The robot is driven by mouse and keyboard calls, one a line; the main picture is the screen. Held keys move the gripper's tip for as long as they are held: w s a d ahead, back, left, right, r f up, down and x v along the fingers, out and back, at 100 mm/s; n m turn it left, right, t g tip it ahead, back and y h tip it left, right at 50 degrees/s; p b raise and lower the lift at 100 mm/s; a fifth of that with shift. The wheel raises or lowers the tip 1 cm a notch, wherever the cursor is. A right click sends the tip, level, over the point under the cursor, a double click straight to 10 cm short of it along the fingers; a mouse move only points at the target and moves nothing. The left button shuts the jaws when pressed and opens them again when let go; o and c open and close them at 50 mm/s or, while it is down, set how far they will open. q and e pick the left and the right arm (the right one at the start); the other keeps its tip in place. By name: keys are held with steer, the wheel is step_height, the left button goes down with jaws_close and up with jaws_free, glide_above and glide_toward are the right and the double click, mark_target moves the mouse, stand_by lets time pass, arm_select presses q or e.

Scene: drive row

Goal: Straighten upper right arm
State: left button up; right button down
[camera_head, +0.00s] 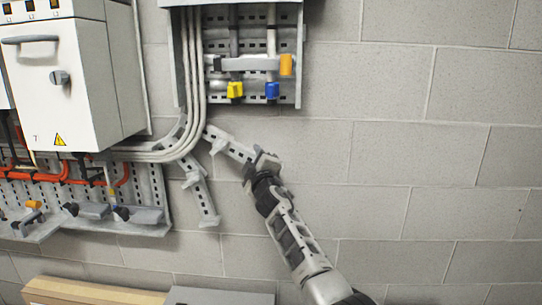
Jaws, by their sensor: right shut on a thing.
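A grey perforated metal arm (228,145) sticks out from the wall rack below the upper box and slopes down to the right. My right gripper (262,163) comes up from the lower right and is shut on the outer end of this arm, hiding its tip. A second perforated arm (201,190) hangs steeply down just left of it, apart from my gripper. My left gripper is not in view.
White cabinet (62,85) at upper left. Open-fronted box (297,60) with yellow (235,90), blue (272,91) and orange (286,65) fittings above. Grey cables (160,154) run beside the arms. Perforated rack (153,192) lower left. Bare block wall (430,150) at right.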

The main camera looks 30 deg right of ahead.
stand_by(0.4)
steer(key=c, duration=0.9)
jaws_free()
steer(key=shift+s, duration=0.1)
steer(key=p+v, duration=0.1)
steer(key=v, duration=1.4)
steer(key=shift+s, duration=0.4)
steer(key=shift+a+f, duration=0.1)
steer(key=shift+f, duration=0.05)
